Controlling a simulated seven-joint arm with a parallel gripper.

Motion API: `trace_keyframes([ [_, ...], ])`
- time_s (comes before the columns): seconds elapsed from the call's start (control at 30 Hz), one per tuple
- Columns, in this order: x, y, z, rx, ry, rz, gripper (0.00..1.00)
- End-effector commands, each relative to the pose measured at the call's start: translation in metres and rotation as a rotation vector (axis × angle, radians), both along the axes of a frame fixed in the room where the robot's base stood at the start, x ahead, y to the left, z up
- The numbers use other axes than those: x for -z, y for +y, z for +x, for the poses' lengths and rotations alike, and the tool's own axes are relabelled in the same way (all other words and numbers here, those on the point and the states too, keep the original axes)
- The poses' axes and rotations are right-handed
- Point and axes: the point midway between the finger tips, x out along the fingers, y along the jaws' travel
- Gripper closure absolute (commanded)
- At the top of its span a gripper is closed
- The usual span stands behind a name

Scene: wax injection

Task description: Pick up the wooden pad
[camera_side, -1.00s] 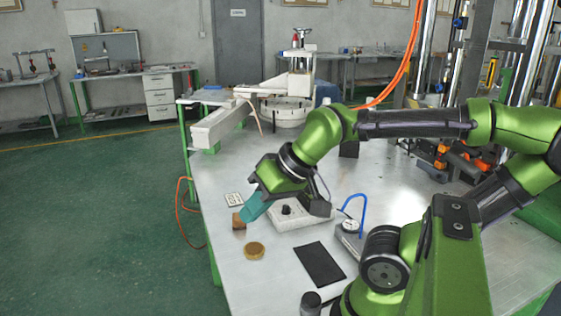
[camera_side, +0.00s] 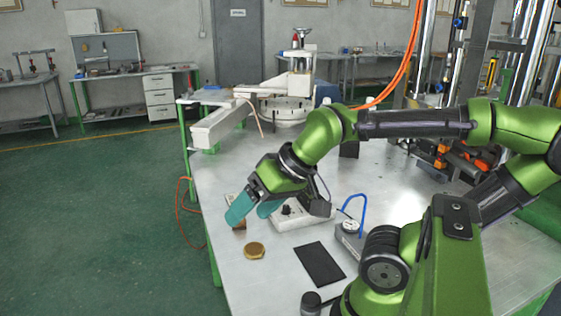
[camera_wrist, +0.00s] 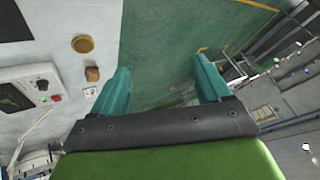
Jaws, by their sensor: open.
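A small brown wooden pad (camera_side: 241,225) stands on the metal table near its left edge, mostly hidden behind a finger in the side view. In the wrist view the wooden pad (camera_wrist: 92,74) is a small brown block to the left of the left finger, not between the fingers. My gripper (camera_side: 251,212) has two teal fingers spread apart and nothing between them. It hangs tilted down near the pad; the exact gap cannot be told. In the wrist view my gripper (camera_wrist: 161,68) shows green floor between its fingers.
A round golden-brown disc (camera_side: 254,250) lies near the pad. A black mat (camera_side: 319,264), a dial device with a blue handle (camera_side: 350,226) and a white control box with knobs (camera_side: 300,219) are to the right. The table's left edge is close.

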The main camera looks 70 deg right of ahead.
Motion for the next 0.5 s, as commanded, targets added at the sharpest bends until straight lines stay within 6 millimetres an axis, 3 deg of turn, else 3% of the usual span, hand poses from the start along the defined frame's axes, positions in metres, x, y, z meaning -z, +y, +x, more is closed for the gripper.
trace_keyframes([
  [0.13, 0.012, -0.012, 0.007, 0.051, 0.058, 0.001, 0.23],
  [0.27, 0.019, -0.039, 0.034, 0.124, 0.144, -0.007, 0.23],
  [0.5, 0.035, -0.116, 0.099, 0.027, 0.304, -0.12, 0.23],
])
